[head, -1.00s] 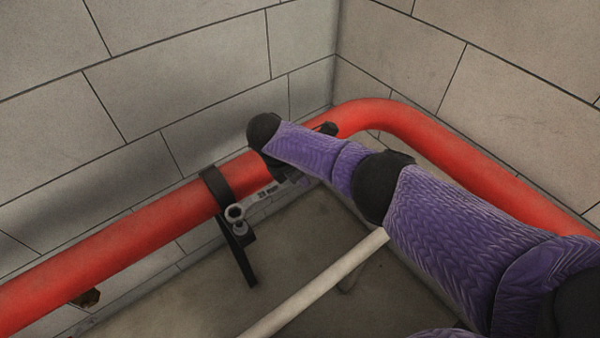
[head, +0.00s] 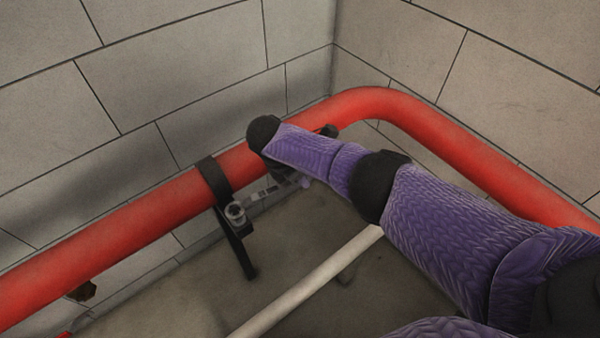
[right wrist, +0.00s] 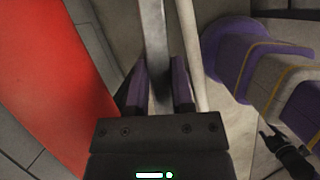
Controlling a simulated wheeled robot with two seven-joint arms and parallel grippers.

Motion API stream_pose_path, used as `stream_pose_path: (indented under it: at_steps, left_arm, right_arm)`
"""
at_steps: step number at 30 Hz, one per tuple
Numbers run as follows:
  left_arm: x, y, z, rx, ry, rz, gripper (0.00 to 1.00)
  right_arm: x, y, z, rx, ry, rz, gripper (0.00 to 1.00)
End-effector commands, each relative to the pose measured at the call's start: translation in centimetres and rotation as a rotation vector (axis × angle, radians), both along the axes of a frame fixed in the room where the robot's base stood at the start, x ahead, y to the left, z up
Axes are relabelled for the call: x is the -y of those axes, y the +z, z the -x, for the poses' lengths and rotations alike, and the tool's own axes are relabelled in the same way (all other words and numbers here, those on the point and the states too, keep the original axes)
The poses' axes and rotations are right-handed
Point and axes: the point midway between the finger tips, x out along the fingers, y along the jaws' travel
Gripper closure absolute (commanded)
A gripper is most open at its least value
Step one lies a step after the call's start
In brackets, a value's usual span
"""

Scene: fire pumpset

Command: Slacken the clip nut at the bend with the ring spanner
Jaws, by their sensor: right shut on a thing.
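The grey ring spanner (head: 264,193) runs from my right gripper (head: 290,178) down left to the pipe clip. Its ring end (head: 235,212) is at the clip nut, apparently over it; how far it is seated I cannot tell. The black clip (head: 214,181) wraps the red pipe (head: 130,228), left of the bend. My right gripper is mostly hidden by its own wrist in the head view. In the right wrist view its fingers (right wrist: 164,88) are shut on the spanner's shaft (right wrist: 155,45). A dark forked shape at lower right there may be my left gripper; its state is unclear.
The red pipe bends at the wall corner and runs right (head: 470,150). Block walls (head: 180,60) stand close behind it. A black support leg (head: 240,255) hangs below the clip. A pale rod (head: 310,280) crosses below my right arm. A brown fitting (head: 83,291) sits under the pipe at left.

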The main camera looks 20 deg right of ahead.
Motion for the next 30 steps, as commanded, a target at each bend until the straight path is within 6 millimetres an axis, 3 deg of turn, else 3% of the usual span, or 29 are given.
stream_pose_path:
  at_steps: [30]
  left_arm:
    - [0.0, -1.8, 0.3, -0.008, 0.000, 0.000, 0.41]
  right_arm:
    - [0.0, -2.4, 0.0, 0.000, 0.000, 0.000, 1.00]
